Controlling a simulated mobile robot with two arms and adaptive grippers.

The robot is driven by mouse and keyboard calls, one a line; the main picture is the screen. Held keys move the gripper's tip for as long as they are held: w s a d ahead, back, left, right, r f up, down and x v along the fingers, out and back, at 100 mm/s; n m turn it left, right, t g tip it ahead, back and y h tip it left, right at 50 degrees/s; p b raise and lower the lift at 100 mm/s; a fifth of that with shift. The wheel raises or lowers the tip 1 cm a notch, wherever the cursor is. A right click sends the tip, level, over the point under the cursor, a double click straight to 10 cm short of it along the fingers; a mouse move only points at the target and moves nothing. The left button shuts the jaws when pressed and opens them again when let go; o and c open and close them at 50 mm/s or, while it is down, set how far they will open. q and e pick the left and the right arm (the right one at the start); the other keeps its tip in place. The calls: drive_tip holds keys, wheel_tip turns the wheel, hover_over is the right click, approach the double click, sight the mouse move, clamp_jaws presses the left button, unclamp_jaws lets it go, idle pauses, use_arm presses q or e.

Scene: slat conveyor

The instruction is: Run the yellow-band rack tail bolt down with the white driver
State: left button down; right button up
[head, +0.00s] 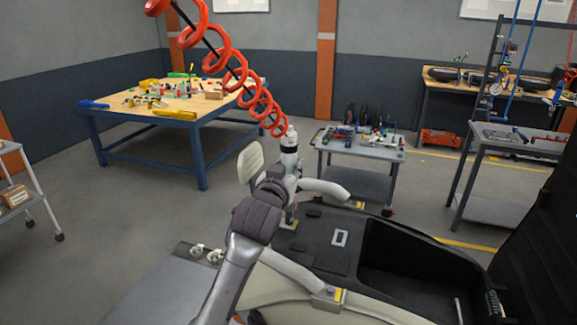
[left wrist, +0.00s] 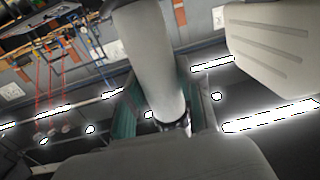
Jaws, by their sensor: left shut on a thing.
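The white driver (head: 289,142) hangs upright below a red coiled cord. My left gripper (head: 287,172) is shut on its body, and the driver also fills the middle of the left wrist view (left wrist: 150,65). The driver's lower end reaches down to the left edge of the black car-body part, over a small tan-yellow spot. I cannot tell whether it touches a bolt. A pale curved rail (head: 288,268) ends in a grey foot with a yellow patch (head: 331,294). A second pale rail (head: 322,187) lies farther back. No bolt head is clear. My right gripper is not in view.
The black car-body part (head: 318,250) has a deep recess on its right. A grey tool cart (head: 362,149) stands behind it. A blue-legged workbench (head: 172,112) is at back left. A dark panel (head: 545,220) rises at right. Open floor lies at left.

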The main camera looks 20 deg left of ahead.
sight(287, 141)
use_arm(q)
drive_tip(key=shift+r+p, duration=0.15)
drive_tip(key=shift+p, duration=0.25)
idle(0.7)
drive_tip(key=shift+w+p, duration=0.15)
drive_tip(key=shift+p, duration=0.2)
drive_tip(key=shift+r+p, duration=0.3)
drive_tip(key=shift+r, duration=0.3)
idle(0.6)
drive_tip(key=shift+r, duration=2.75)
